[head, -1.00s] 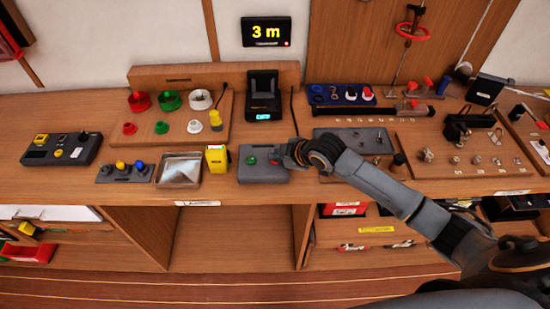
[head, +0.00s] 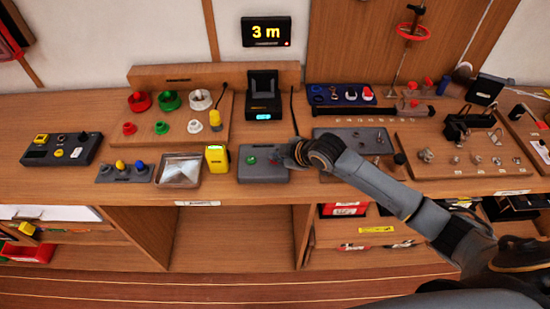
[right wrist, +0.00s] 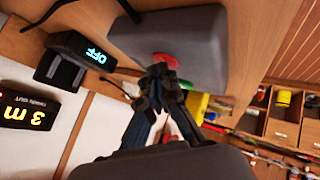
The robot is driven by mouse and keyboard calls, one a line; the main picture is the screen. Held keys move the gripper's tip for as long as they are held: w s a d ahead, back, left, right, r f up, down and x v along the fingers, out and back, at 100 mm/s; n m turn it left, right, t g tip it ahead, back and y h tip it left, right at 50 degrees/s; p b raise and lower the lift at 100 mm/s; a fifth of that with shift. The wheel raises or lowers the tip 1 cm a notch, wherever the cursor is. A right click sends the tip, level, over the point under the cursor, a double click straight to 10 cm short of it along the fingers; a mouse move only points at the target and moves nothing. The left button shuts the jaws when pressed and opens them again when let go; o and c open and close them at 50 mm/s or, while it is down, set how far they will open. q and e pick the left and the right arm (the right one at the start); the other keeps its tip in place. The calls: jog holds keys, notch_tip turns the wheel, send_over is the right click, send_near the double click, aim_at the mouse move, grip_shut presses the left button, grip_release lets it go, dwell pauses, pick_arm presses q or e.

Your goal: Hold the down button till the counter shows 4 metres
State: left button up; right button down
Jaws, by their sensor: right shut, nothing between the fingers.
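The counter (head: 267,31) on the back wall reads 3 m in yellow, and it shows upside down in the right wrist view (right wrist: 25,108). A grey button box (head: 262,172) sits near the front of the bench, with a green button (head: 251,161) on the left and a red button (head: 273,162) on the right. My right gripper (right wrist: 160,74) is shut and empty, its fingertips at the red button (right wrist: 166,60). I cannot tell whether the button is pressed in. No label naming the down button is readable. My left gripper is not in view.
A black device (head: 263,97) with a lit display stands behind the box; the display reads OFF in the wrist view (right wrist: 96,56). A yellow block (head: 217,158) and a metal tray (head: 180,171) are left of the box. A grey plate (head: 352,140) lies behind my right arm.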

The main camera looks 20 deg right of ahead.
dwell(0.9)
jog(key=shift+r+p, duration=0.9)
jog(key=shift+p, duration=0.15)
notch_tip(320, 180, up, 5)
jog(key=p, duration=0.5)
dwell(0.7)
